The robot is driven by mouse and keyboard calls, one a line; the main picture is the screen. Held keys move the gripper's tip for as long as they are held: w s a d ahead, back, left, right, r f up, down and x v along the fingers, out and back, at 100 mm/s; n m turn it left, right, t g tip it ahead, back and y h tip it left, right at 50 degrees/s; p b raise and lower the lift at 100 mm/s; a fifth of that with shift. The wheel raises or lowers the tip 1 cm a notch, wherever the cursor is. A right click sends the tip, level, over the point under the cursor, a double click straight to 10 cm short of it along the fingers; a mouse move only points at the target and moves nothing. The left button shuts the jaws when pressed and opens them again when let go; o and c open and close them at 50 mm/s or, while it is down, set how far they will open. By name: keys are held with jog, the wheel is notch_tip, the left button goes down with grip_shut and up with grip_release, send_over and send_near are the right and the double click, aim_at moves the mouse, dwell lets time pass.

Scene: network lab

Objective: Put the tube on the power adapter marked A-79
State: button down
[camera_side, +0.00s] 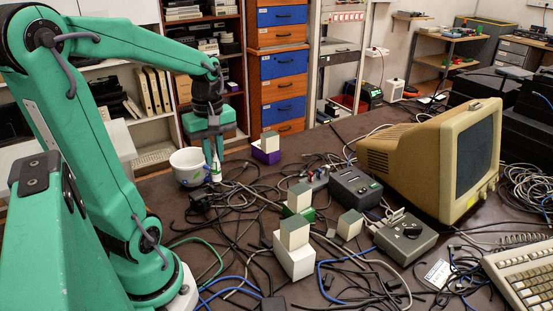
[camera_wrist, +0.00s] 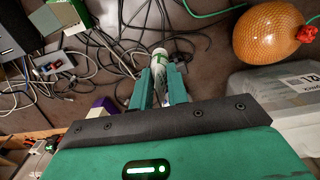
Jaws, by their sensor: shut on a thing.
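My gripper (camera_side: 213,143) is shut on a white tube with green markings (camera_side: 216,172). It holds the tube upright, pointing down, just right of a white bowl in the side view. In the wrist view the tube (camera_wrist: 160,61) sticks out between my two green fingers (camera_wrist: 159,85). I cannot read an A-79 mark in either view. A small black block that may be a power adapter (camera_side: 200,200) lies among cables below the bowl. Whether the tube's lower end touches anything is unclear.
The white bowl (camera_side: 187,166) stands close to the tube. Pale cubes sit on purple (camera_side: 266,154), green (camera_side: 306,213) and white (camera_side: 294,262) boxes. A grey switch box (camera_side: 402,236), a dark box (camera_side: 355,187) and a monitor (camera_side: 400,160) stand right. Cables cover much of the table.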

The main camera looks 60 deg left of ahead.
jog(key=s+a+f, duration=0.3)
jog(key=a+f, duration=0.2)
jog(key=a, duration=0.3)
jog(key=shift+a+f, duration=0.3)
jog(key=shift+s+f, duration=0.1)
jog(key=shift+f, duration=1.9)
jog(key=shift+f, duration=0.1)
jog(key=c, duration=1.4)
grip_release()
jog(key=shift+o, duration=0.2)
notch_tip(320, 180, up, 12)
